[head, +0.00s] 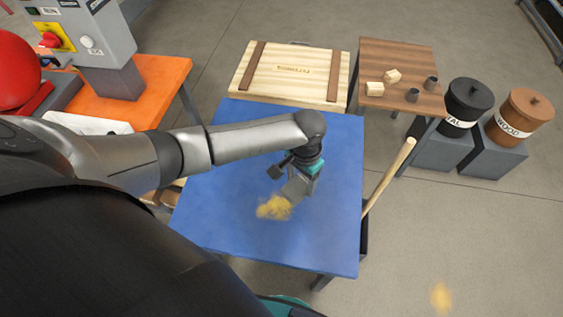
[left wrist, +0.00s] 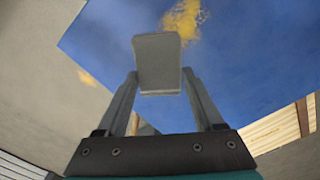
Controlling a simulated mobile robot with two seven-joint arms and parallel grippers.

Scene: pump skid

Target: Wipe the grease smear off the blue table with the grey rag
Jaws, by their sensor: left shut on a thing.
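The blue table (head: 320,240) stands in the middle of the head view. The yellow grease smear (head: 273,207) lies on its top, left of the middle; it also shows at the top of the left wrist view (left wrist: 185,20). My left gripper (head: 297,184) is over the table, beside the smear on its right. It is shut on the grey rag (left wrist: 157,60), a pale folded block between the fingertips. I cannot tell whether the rag touches the table. My right gripper's fingers are not in view.
A wooden crate (head: 290,78) stands behind the table. A brown side table (head: 400,55) holds small blocks and dark cylinders. A wooden handle (head: 388,178) leans at the table's right side. A second yellow patch (head: 441,297) is on the floor. Two lidded bins stand at right.

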